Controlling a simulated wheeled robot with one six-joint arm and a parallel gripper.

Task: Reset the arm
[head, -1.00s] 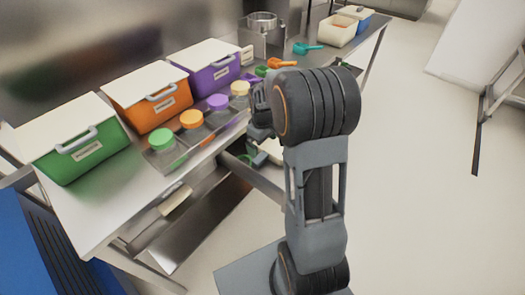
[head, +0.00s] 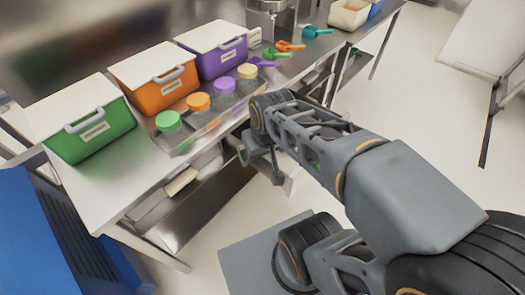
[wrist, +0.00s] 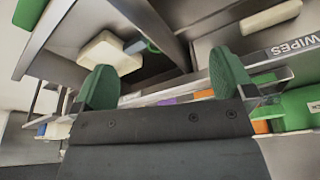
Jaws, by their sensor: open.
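My arm (head: 400,190) reaches from the lower right of the head view toward the table's front edge. My gripper (head: 262,165) is at its far end, in front of and below the table edge, partly hidden by its own wrist. In the wrist view, the two green-padded fingers of my gripper (wrist: 166,66) stand wide apart with nothing between them. The steel table (head: 125,180) lies beyond the gripper and appears tilted in the wrist view.
Lidded green (head: 95,140), orange (head: 160,92) and purple (head: 218,62) bins stand along the table's back. Several jars with coloured lids (head: 198,102) and several scoops (head: 290,46) lie before and beside them. A blue unit (head: 60,235) is at lower left.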

